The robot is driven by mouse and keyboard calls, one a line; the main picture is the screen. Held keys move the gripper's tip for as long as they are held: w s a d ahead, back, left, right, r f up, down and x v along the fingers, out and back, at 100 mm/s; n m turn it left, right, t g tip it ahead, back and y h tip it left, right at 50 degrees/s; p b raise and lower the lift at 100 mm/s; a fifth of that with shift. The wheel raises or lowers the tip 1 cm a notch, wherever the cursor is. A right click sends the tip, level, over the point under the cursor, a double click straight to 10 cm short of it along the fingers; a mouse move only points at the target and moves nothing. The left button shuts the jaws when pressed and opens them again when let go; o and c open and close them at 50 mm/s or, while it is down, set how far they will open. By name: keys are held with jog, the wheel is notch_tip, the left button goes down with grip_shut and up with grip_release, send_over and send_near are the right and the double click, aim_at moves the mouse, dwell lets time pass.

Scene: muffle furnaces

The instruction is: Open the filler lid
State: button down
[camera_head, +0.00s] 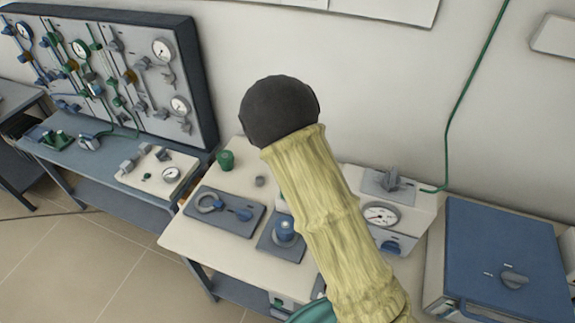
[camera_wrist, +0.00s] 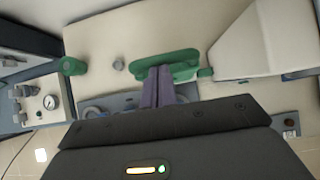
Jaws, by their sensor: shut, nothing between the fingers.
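I cannot tell for certain which part is the filler lid. In the wrist view a long green piece with rounded ends (camera_wrist: 183,57) lies just beyond my gripper (camera_wrist: 158,70). My gripper's fingers are shut together and empty, and their tips overlap the green piece in the picture; I cannot tell whether they touch it. A small green piece (camera_wrist: 205,73) sits at its right end. In the head view my sleeved arm hides the gripper and most of the green piece.
A green cup (camera_head: 226,160) and a small grey knob (camera_head: 260,181) stand on the bench (camera_head: 190,238). Grey plates with blue-handled fittings (camera_head: 225,212) lie in front. A white gauge box (camera_head: 405,215) and a blue-topped box (camera_head: 505,245) stand to the right; a gauge panel (camera_head: 140,85) is left.

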jog(key=shift+w, duration=0.4)
jog(key=shift+s+a, duration=0.15)
jog(key=shift+s, duration=0.05)
